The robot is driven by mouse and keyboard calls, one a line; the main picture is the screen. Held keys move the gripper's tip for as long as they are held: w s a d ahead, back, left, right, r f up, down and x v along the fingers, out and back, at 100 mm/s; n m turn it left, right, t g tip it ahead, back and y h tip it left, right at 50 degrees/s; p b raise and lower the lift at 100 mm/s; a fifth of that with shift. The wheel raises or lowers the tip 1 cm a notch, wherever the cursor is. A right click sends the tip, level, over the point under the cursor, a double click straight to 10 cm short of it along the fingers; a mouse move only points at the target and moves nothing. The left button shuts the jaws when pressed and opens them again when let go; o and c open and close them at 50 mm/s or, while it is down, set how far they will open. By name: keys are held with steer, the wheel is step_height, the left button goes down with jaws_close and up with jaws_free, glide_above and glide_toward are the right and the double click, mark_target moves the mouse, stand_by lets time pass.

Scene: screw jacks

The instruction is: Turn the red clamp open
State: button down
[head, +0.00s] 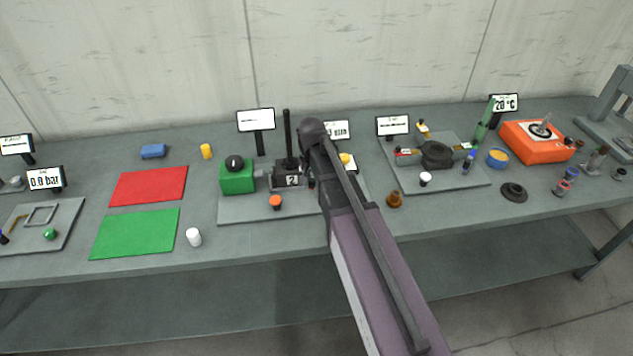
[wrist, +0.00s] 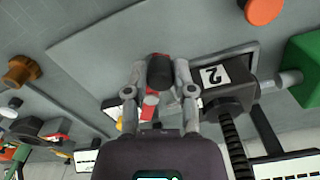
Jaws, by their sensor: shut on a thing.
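The red clamp (wrist: 150,111) shows in the wrist view as small red parts around a dark rounded grip piece. My gripper (wrist: 160,77) is shut on this piece, with one finger on each side. The clamp sits beside the dark block marked 2 (wrist: 235,92), which has a black threaded post (wrist: 235,145). In the head view the block marked 2 (head: 287,174) stands on a grey plate (head: 240,211), joined to a green block (head: 237,178) with a black knob. My arm hides the clamp and most of my gripper there.
An orange knob (head: 275,202) is at the plate's front. A brown knob (head: 394,199) stands right of my arm. Sign stands (head: 256,120) rise behind the jack. Another grey plate (head: 455,183) with several parts lies to the right. Red (head: 148,186) and green mats lie left.

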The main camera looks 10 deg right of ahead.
steer(key=shift+w+a+m, duration=0.2)
steer(key=shift+m, duration=0.4)
steer(key=shift+w+a+m, duration=0.15)
steer(key=shift+a+m, duration=0.05)
steer(key=shift+m, duration=0.4)
steer(key=shift+c, duration=2.3)
jaws_free()
steer(key=shift+w, duration=0.1)
